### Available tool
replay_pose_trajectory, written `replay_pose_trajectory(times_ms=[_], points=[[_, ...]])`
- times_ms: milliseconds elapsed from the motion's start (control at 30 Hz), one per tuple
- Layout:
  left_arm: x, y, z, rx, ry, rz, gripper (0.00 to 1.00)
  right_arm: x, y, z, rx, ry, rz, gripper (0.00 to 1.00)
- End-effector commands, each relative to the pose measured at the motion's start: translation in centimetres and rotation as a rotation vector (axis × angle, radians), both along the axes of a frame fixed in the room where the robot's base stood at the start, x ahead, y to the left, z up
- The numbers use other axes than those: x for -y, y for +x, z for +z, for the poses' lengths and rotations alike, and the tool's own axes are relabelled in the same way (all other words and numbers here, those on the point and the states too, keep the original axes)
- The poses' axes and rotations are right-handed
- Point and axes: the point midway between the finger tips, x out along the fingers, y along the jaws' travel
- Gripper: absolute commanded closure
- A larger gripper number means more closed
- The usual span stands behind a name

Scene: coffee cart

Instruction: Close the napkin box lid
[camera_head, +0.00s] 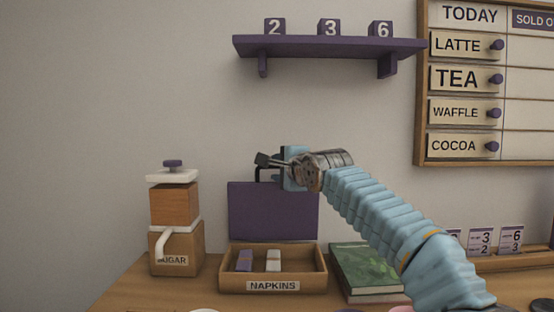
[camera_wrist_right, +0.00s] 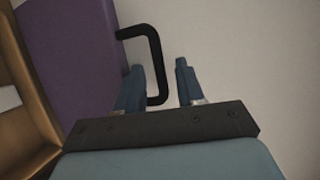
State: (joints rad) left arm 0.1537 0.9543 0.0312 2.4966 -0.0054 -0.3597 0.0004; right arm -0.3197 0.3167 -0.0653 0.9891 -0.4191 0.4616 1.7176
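The napkin box (camera_head: 273,285) is a wooden tray labelled NAPKINS, with folded napkins inside. Its purple lid (camera_head: 262,212) stands upright at the back, so the box is open. The lid also shows in the right wrist view (camera_wrist_right: 75,60). A black handle (camera_wrist_right: 157,60) sticks out from the lid. My right gripper (camera_head: 268,160) is at the lid's upper edge. In the right wrist view its two fingers are apart, with the handle's bar between them. I cannot tell whether either finger touches it. My left gripper is not in view.
A sugar dispenser (camera_head: 175,240) stands left of the box. A green book (camera_head: 365,270) lies to its right, below my right arm. A purple shelf (camera_head: 325,47) with number blocks and a menu board (camera_head: 465,158) are on the wall above.

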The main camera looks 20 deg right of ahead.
Motion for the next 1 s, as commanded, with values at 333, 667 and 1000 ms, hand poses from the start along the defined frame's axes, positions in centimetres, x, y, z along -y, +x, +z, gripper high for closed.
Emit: replay_pose_trajectory(times_ms=[333, 667, 1000], points=[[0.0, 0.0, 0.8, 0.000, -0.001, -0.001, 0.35, -0.2, 1.7, -0.2, 0.000, 0.001, 0.000, 0.62], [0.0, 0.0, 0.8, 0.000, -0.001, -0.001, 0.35, -0.2, 1.7, -0.3, 0.000, 0.001, 0.000, 0.93], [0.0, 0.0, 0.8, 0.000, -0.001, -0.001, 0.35, -0.2, 1.7, -0.3, -0.001, 0.001, 0.000, 1.00]])
